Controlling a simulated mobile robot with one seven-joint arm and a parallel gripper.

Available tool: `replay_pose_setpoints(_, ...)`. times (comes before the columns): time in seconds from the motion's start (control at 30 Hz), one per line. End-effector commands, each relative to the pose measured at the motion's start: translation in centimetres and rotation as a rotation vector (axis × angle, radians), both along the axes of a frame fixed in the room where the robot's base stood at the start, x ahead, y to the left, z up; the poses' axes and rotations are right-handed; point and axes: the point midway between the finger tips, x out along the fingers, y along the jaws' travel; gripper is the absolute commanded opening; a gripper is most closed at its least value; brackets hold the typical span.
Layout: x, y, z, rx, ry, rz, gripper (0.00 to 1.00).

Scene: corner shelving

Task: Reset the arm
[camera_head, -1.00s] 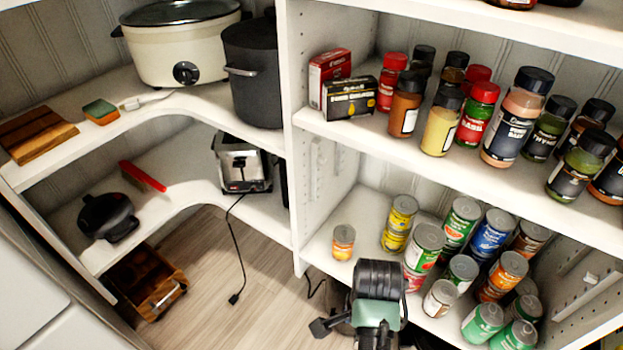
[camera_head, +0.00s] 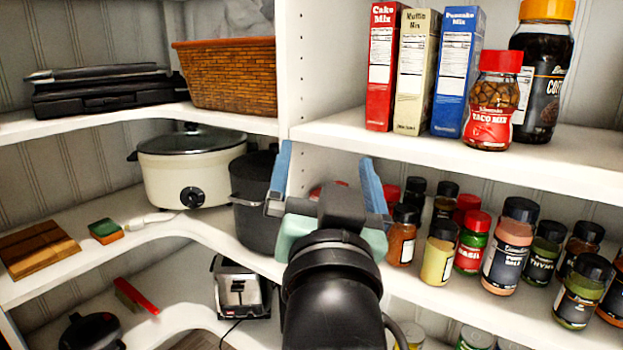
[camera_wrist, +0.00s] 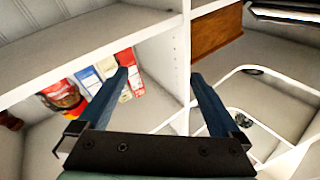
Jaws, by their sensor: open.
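My gripper (camera_head: 326,168) is raised in front of the upright post between the left and right shelving. Its two blue fingers are spread apart with nothing between them. In the wrist view my gripper (camera_wrist: 160,76) also shows both blue fingers wide apart and empty. My arm rises from the bottom of the head view and hides part of the spice shelf and the post.
The top right shelf holds a red cake mix box (camera_head: 381,66), a taco mix jar (camera_head: 491,100) and a coffee jar (camera_head: 541,62). Spice jars stand below. At left are a wicker basket (camera_head: 228,75), a slow cooker (camera_head: 193,170) and a toaster (camera_head: 240,287).

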Motion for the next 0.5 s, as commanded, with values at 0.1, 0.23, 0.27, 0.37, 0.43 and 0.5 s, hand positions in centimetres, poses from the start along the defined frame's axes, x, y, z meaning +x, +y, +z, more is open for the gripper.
replay_pose_setpoints(0.1, -5.4, 1.2, 7.8, -0.111, -0.272, -0.025, 1.0)
replay_pose_setpoints(0.23, -12.8, 1.7, 14.6, -0.212, -0.558, -0.102, 1.0)
replay_pose_setpoints(0.27, -14.3, 1.7, 16.1, -0.228, -0.608, -0.122, 1.0)
replay_pose_setpoints(0.37, -13.2, 1.6, 20.6, -0.226, -0.574, -0.116, 1.0)
replay_pose_setpoints(0.43, -13.1, 1.6, 22.8, -0.225, -0.573, -0.116, 1.0)
replay_pose_setpoints(0.5, -13.1, 1.6, 25.0, -0.225, -0.572, -0.114, 1.0)
